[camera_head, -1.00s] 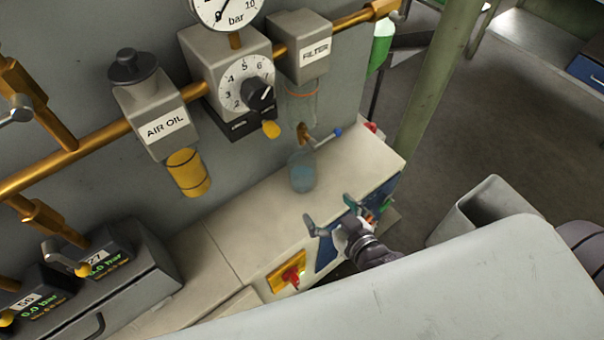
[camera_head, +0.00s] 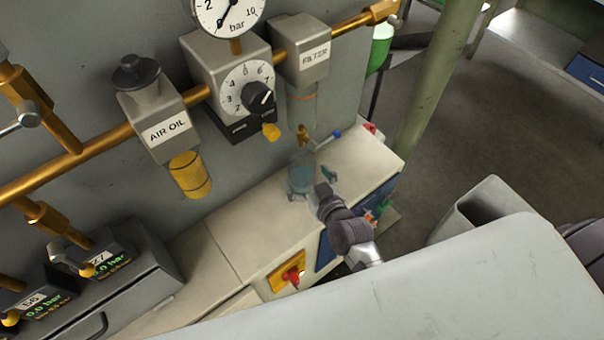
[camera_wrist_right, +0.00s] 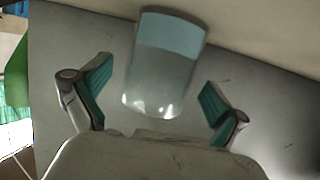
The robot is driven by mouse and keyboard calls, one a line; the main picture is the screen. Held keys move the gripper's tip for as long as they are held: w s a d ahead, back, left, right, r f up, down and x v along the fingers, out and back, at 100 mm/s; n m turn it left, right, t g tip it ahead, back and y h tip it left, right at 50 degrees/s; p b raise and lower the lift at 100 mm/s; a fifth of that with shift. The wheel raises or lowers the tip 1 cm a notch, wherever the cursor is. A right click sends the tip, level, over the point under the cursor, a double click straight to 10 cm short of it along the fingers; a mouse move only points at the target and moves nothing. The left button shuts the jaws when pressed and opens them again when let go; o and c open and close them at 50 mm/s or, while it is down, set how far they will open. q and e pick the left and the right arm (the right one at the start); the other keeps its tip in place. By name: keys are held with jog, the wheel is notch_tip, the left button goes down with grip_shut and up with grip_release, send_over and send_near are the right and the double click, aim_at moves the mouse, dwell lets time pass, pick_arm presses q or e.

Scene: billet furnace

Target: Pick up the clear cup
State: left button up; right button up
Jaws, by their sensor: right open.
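The clear cup (camera_head: 301,172) stands on the beige cabinet top (camera_head: 240,225), below the filter unit, and looks bluish inside. It also shows in the right wrist view (camera_wrist_right: 166,65), beyond and between the open fingers. My right gripper (camera_head: 313,188) is at the cup's near side, its fingers spread to either side of it. In the right wrist view my right gripper (camera_wrist_right: 158,105) is open with teal pads, and gaps show between both pads and the cup. My left gripper is not in view.
The filter (camera_head: 308,60) and its brass drain valve (camera_head: 303,135) hang above the cup. A red switch on a yellow plate (camera_head: 290,275) is on the cabinet front. The AIR OIL unit (camera_head: 160,115) is on the wall to the left. The cabinet top left of the cup is clear.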

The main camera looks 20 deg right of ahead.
jog(key=x, duration=0.2)
jog(key=shift+w+f, duration=0.1)
jog(key=shift+w, duration=0.2)
jog(key=c, duration=1.4)
jog(key=shift+s, duration=0.1)
